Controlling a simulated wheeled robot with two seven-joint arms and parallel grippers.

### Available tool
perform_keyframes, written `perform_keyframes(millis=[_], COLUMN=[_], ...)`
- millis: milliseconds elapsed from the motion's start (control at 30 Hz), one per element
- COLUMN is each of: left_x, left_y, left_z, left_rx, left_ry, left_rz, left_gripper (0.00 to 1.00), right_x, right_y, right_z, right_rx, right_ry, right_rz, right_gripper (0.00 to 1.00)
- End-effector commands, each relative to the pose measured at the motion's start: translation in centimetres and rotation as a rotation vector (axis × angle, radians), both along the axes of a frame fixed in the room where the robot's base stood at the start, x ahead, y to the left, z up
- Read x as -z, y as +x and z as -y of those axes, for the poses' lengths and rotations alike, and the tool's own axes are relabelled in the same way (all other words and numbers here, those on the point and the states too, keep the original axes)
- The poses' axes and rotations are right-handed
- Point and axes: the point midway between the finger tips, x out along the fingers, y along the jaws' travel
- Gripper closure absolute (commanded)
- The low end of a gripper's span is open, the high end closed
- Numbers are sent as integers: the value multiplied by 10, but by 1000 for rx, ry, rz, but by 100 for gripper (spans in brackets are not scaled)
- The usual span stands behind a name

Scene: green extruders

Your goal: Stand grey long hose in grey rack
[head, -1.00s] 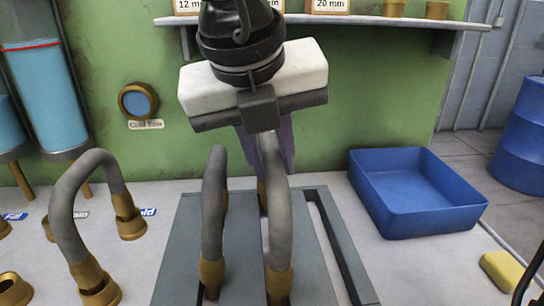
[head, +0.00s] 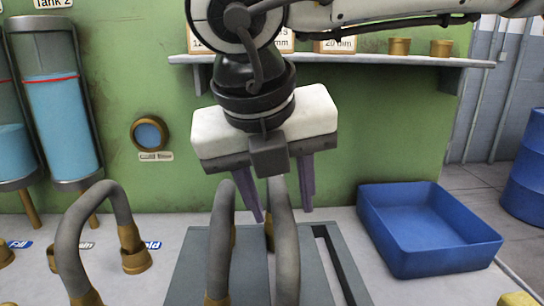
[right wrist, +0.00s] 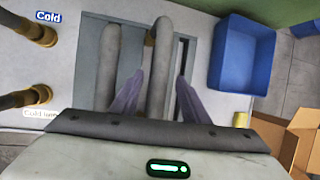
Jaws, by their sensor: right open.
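The grey rack (head: 188,262) is a flat slotted frame on the bench, in the middle of the head view. Two arched grey hoses with brass ends are over it, a left one (head: 220,245) and a right one (head: 286,250). In the head view their lower ends are cut off or hidden. My right gripper (head: 283,210) is open above the rack, its purple fingers pointing down on either side of the right hose. In the right wrist view, that hose (right wrist: 160,70) runs between the spread fingers, and the left hose (right wrist: 111,60) lies outside them. My left gripper is out of view.
Another arched grey hose (head: 68,240) stands on the bench at left. An empty-looking blue bin (head: 435,262) is right of the rack. A shelf (head: 400,60) on the green wall is behind my right arm. A yellow block (head: 516,299) sits at lower right.

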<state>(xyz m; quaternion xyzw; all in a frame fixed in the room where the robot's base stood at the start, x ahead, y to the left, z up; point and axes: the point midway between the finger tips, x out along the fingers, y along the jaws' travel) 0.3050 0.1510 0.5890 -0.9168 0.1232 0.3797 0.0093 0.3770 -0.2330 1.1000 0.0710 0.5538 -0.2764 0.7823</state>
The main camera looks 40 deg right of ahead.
Motion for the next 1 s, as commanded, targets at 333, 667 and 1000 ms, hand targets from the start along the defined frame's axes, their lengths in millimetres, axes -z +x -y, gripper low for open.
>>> perform_keyframes(millis=[333,667,1000], left_x=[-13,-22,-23], left_y=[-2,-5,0], left_z=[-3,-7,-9], left_rx=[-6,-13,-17], left_ry=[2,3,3], left_rz=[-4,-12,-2], left_gripper=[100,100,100], right_x=[-71,-94,-94], right_y=[-17,-24,-24], right_z=[-27,-36,-36], right_rx=[-2,0,0], right_ry=[2,1,0], right_rz=[-2,0,2], right_gripper=[58,58,58])
